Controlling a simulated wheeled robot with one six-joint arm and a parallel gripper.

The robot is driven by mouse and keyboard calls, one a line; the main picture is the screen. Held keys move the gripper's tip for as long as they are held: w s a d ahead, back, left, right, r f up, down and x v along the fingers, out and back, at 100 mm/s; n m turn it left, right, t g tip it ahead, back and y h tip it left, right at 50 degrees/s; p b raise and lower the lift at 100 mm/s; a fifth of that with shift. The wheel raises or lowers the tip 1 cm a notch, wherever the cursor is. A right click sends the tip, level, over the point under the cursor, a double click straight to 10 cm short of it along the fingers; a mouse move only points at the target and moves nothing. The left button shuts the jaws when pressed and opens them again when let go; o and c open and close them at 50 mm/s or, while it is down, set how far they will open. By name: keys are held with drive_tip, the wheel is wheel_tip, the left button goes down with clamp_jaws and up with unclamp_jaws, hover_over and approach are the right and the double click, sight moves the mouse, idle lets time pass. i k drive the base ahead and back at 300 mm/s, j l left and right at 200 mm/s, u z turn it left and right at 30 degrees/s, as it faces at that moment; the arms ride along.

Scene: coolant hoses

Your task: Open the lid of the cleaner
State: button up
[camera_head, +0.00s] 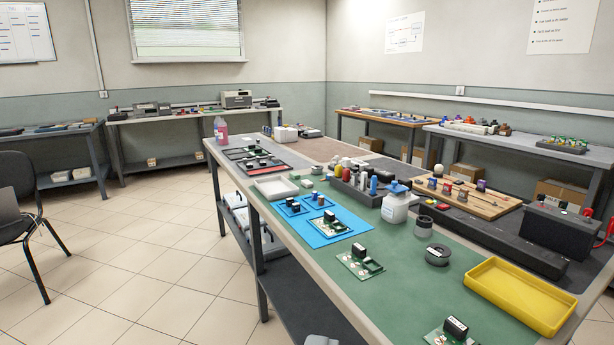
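A white bottle with a blue lid (396,203) stands upright on the green mat of the long workbench, right of the picture's middle. Its lid looks shut. A clear bottle with pink liquid (221,131) stands at the bench's far left corner. No readable label shows which of the two is the cleaner. A small grey part (322,341) at the bottom edge looks like the tip of my gripper. Its fingers are hidden below the picture, well apart from both bottles, and I cannot see whether they are open.
The long bench (300,245) holds circuit boards on a blue mat (322,226), a dark rack (357,188), a black spool (437,254) and a yellow tray (520,296). A black battery (556,230) stands at right. A chair (18,210) stands left; the tiled floor between is clear.

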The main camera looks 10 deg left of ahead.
sight(395, 187)
drive_tip(key=i+j, duration=0.3)
drive_tip(key=j, duration=0.15)
drive_tip(key=i+j+z, duration=0.1)
drive_tip(key=i+j, duration=0.45)
drive_tip(key=j, duration=0.3)
drive_tip(key=i+j, duration=0.3)
drive_tip(key=j, duration=0.15)
drive_tip(key=z, duration=0.05)
